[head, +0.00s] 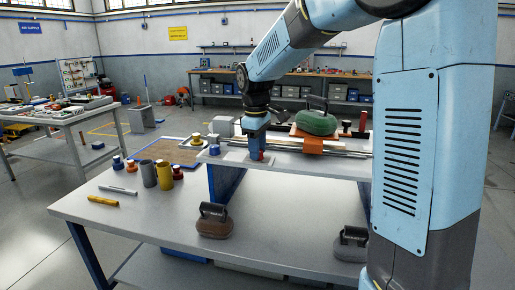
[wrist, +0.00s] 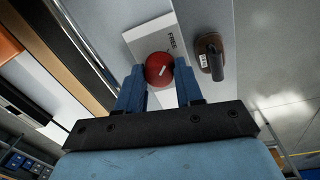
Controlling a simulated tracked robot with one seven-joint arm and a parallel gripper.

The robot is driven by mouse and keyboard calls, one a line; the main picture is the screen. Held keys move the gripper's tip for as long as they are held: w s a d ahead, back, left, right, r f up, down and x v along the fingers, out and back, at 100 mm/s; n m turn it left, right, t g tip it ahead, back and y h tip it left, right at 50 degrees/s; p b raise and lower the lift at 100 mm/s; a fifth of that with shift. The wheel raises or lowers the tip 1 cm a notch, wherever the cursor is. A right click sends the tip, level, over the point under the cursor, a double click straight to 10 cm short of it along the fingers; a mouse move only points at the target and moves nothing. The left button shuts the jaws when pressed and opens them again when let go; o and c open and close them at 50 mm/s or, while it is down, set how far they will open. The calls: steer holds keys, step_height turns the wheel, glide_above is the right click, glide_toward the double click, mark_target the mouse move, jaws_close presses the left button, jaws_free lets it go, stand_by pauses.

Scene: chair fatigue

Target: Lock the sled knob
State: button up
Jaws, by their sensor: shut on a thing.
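The sled knob (wrist: 159,69) is round and red with a white pointer line, and sits between my blue fingertips in the wrist view. A white plate (wrist: 150,38) beside it reads "FREE"; any other lettering is hidden. My gripper (head: 257,154) points down at the raised bench's front left, shut on the knob, whose red shows small in the head view. The sled's orange part (head: 308,146) sits on the metal rails (head: 345,151) to the right, with a green handled weight (head: 316,123) on top.
A brown handled weight (head: 214,221) and a grey one (head: 350,243) stand on the lower table (head: 150,215). Cups, small knobbed weights and a yellow marker (head: 103,200) lie at its left. The lower table's middle is clear. My arm hides the right side.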

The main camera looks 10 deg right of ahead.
steer(key=shift+m, duration=0.4)
steer(key=shift+c, duration=0.3)
steer(key=m, duration=0.8)
steer(key=shift+w+m, duration=0.1)
steer(key=shift+m, duration=0.2)
steer(key=m, duration=0.4)
steer(key=shift+a+r+g, duration=0.1)
steer(key=shift+g, duration=0.3)
steer(key=m, duration=0.4)
steer(key=shift+w, duration=0.1)
steer(key=shift+m, duration=0.4)
steer(key=o, duration=1)
steer(key=shift+o, duration=0.2)
